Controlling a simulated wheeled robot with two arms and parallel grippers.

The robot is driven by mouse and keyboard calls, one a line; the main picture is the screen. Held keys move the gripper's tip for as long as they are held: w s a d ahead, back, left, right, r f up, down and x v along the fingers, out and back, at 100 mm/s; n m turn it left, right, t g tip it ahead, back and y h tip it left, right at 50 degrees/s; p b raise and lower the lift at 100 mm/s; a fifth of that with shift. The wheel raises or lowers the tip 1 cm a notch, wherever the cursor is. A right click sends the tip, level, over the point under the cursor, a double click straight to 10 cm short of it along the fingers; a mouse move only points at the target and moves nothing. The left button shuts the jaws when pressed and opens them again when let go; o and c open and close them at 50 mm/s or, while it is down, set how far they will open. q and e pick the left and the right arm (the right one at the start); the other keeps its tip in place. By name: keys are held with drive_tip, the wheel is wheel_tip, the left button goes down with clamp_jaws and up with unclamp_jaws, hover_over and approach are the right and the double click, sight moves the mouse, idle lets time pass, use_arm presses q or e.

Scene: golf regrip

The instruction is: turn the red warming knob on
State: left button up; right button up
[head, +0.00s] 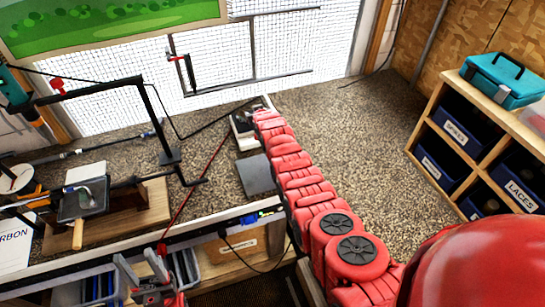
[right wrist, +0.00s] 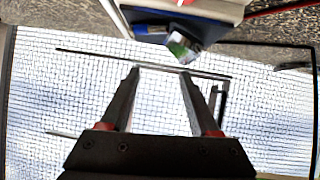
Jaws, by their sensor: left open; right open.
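A small white and dark box (head: 243,130) sits on the speckled bench near the window, partly hidden by my red right arm. A pale box with a blue and dark lower part (right wrist: 190,12) fills the top of the right wrist view. A small red piece (right wrist: 185,2) shows on it at the picture's edge; I cannot tell whether it is the warming knob. My right gripper (right wrist: 160,75) is open and empty, its fingertips apart from this box. Its jaws are hidden in the head view. My left gripper (head: 142,268) is open and empty at the bench's front edge.
A club-holding stand (head: 160,120) and a wooden block (head: 150,205) occupy the left of the bench. A thin red shaft (head: 205,170) crosses the bench. A cubby shelf (head: 437,125) with labelled bins stands right. The bench right of my arm is clear.

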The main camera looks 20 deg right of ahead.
drive_tip(key=shift+s+a+t, duration=0.2)
drive_tip(key=shift+s+t, duration=0.1)
drive_tip(key=shift+t, duration=0.7)
drive_tip(key=s+a+r+t, duration=0.1)
drive_tip(key=s+r+t, duration=0.2)
drive_tip(key=s, duration=0.6)
drive_tip(key=s+a+r+t+y+b, duration=0.1)
drive_tip(key=s+r+t, duration=0.3)
drive_tip(key=s, duration=0.6)
drive_tip(key=s+r+t+b, duration=0.1)
drive_tip(key=s+r+t, duration=0.2)
drive_tip(key=s+t, duration=0.3)
drive_tip(key=s, duration=0.4)
drive_tip(key=shift+a+r+t+y, duration=0.15)
drive_tip(key=shift+a+t+y, duration=0.15)
drive_tip(key=shift+a+t, duration=0.1)
